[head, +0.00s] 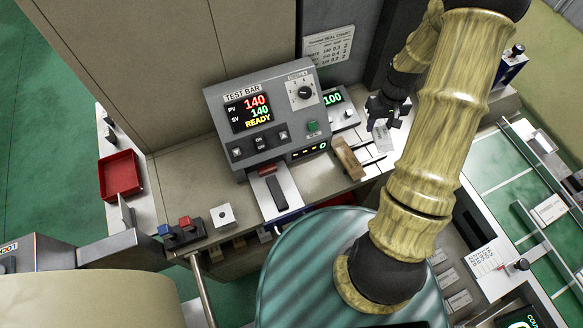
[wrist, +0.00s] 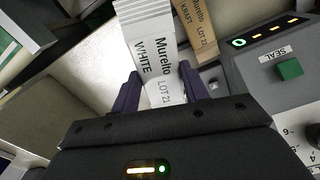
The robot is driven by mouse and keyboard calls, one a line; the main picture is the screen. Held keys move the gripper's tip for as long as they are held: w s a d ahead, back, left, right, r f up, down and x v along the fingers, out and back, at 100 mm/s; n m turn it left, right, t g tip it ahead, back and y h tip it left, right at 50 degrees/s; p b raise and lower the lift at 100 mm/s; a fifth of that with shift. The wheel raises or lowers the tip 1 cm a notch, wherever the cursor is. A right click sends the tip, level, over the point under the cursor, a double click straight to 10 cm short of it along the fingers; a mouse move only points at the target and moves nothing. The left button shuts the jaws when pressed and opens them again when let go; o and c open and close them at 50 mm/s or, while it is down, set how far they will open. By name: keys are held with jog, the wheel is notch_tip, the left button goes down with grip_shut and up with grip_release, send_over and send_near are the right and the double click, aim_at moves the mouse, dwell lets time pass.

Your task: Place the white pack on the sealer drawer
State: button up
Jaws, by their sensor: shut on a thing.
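The white pack (wrist: 152,50), labelled "Murelto WHITE LOT 21", sits between the two dark fingers of my gripper (wrist: 160,88) in the wrist view. My gripper is shut on it. In the head view my gripper (head: 386,108) is at the right of the sealer, with the white pack (head: 383,139) below its fingers. I cannot tell if the pack touches the surface below. The grey sealer (head: 255,118) reads "TEST BAR", 140 and READY. Its drawer (head: 287,184), a pale plate with a dark bar, juts out in front, left of my gripper.
A brown kraft pack (head: 348,160) lies between the sealer and my gripper; it also shows in the wrist view (wrist: 201,30). A small unit reading 100 (head: 338,105) stands beside the sealer. A red tray (head: 120,175) and button box (head: 183,232) are at left.

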aim_at(380, 127)
jog(key=r+m+p, duration=0.6)
jog(key=r, duration=0.1)
jog(key=shift+s+p, duration=0.2)
jog(key=shift+p, duration=0.1)
jog(key=shift+d+r+m+p, duration=0.1)
jog(key=shift+r+m+p, duration=0.35)
jog(key=shift+m, duration=0.55)
jog(key=shift+f, duration=0.15)
